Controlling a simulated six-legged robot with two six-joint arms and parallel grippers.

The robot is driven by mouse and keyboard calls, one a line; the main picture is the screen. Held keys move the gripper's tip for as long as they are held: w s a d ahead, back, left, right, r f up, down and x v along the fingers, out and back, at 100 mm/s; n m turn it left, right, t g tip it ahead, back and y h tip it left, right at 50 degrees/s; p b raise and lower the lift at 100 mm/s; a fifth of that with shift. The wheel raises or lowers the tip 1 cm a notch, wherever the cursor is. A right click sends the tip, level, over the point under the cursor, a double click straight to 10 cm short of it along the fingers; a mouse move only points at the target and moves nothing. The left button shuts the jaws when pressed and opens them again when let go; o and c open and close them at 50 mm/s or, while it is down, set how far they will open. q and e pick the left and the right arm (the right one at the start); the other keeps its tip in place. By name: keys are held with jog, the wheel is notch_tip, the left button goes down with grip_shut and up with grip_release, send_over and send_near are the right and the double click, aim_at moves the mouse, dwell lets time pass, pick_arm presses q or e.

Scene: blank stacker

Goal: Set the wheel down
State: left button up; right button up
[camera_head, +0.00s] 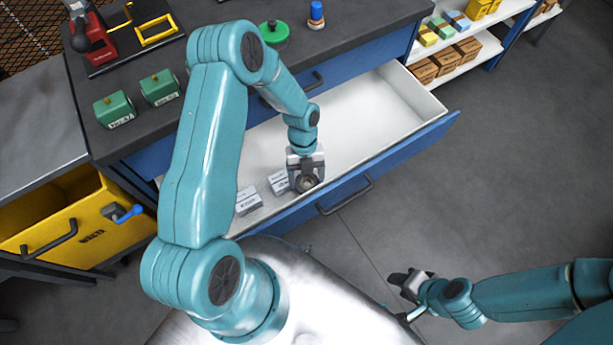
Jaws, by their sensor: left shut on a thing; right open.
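My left gripper (306,176) is over the open drawer (365,105), near its front wall. It is shut on a small round grey-brown wheel (307,184), which the fingers partly cover. I cannot tell whether the wheel touches the drawer floor. Two small light-grey labelled boxes, one (279,182) beside the gripper and one (248,200) further left, lie in the drawer. My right gripper (404,282) is open and empty, low at the right, outside the drawer and apart from it.
A yellow bin (60,225) stands left. The drawer's right part is empty. Shelves (485,48) with boxes stand at upper right.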

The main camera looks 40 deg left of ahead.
pick_arm(q)
jog(key=o, duration=1.3)
jog(key=shift+f, duration=0.15)
jog(key=shift+w+r, duration=0.1)
jog(key=shift+r, duration=0.25)
jog(key=v, duration=0.7)
jog(key=shift+w, duration=0.1)
